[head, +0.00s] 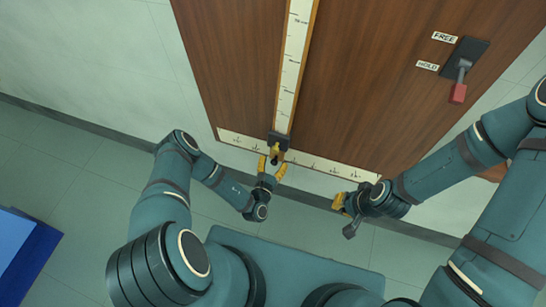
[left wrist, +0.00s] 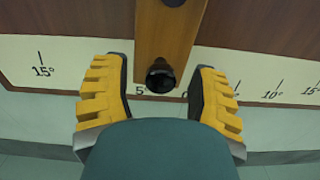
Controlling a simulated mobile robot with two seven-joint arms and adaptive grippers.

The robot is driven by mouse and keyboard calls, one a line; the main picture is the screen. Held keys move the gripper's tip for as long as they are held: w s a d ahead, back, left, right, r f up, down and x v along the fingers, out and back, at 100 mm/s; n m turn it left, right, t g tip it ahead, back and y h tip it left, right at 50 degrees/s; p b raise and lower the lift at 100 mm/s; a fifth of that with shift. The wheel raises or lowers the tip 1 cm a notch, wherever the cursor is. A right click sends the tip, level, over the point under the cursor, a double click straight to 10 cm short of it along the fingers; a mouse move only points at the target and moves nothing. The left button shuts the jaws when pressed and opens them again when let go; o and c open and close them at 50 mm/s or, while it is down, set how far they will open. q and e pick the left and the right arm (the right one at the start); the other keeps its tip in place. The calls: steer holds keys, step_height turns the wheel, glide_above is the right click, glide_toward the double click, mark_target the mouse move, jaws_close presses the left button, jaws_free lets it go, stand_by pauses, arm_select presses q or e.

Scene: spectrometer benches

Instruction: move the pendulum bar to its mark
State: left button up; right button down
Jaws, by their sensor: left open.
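The pendulum bar (head: 293,62) hangs down the wooden board, with a pale scale along it and a dark block near its lower end. In the left wrist view its wooden lower end (left wrist: 168,45) carries a black knob (left wrist: 160,76). The bar's end is over the pale angle strip (left wrist: 55,62), around the 5° and 0 labels, left of 0. My left gripper (head: 271,166) is open below the bar's end. Its fingers (left wrist: 160,82) stand on either side of the knob, apart from it. My right gripper (head: 342,204) is near the strip's right end; its opening is unclear.
At the board's upper right is a lever with a red handle (head: 458,93) on a dark plate, beside the FREE (head: 445,37) and HOLD (head: 427,66) labels. The handle points down, towards the HOLD side. A blue box (head: 25,245) stands at the lower left.

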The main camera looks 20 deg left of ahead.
arm_select(q)
steer(key=shift+w, duration=0.2)
jaws_close()
steer(key=shift+d, duration=0.1)
